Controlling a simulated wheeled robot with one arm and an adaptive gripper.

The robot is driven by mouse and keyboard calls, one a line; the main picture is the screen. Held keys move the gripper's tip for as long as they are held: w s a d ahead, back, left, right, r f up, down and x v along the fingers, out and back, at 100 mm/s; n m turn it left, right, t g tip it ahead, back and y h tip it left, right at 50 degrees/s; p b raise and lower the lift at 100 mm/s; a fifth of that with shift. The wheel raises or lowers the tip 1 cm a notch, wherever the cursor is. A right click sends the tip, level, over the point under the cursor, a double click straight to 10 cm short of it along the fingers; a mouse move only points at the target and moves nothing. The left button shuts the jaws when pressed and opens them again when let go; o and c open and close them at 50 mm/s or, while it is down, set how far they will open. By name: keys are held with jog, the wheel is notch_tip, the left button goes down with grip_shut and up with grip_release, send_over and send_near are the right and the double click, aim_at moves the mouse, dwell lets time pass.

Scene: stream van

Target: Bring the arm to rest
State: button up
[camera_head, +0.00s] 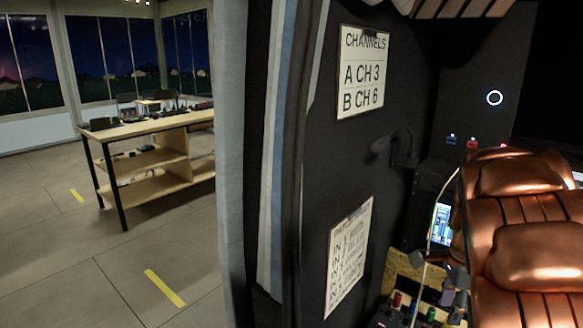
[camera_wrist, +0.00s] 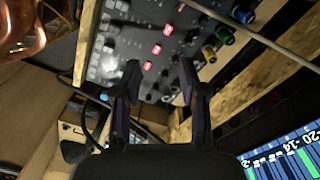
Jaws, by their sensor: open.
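My gripper (camera_wrist: 160,85) shows in the wrist view with its two dark fingers apart and nothing between them. Beyond the fingertips is a dark control panel (camera_wrist: 125,45) with red-lit buttons, pale buttons and several coloured knobs; I cannot tell the exact gap to it. In the head view my gripper is not clearly seen.
Copper padded seats (camera_head: 535,255) fill the right of the head view. A dark wall carries a channels sign (camera_head: 362,70) and a lower sign (camera_head: 348,258). A wooden table (camera_head: 150,128) stands at the left, with open floor (camera_head: 120,270) before it. A lit screen (camera_wrist: 285,155) is near my gripper.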

jog(key=s+a+n+p, duration=0.1)
jog(key=s+a+n, duration=0.4)
jog(key=s, duration=0.3)
jog(key=s+a+r+n+g+p, duration=0.1)
jog(key=s+a+n, duration=0.5)
jog(key=s+n, duration=0.2)
jog(key=s+a+n+p, duration=0.1)
jog(key=s+a+n, duration=0.4)
jog(key=s, duration=0.5)
jog(key=shift+a+r+n+g+p, duration=0.15)
jog(key=shift+r+n+g+p, duration=0.2)
jog(key=shift+n, duration=0.65)
jog(key=shift+a, duration=0.1)
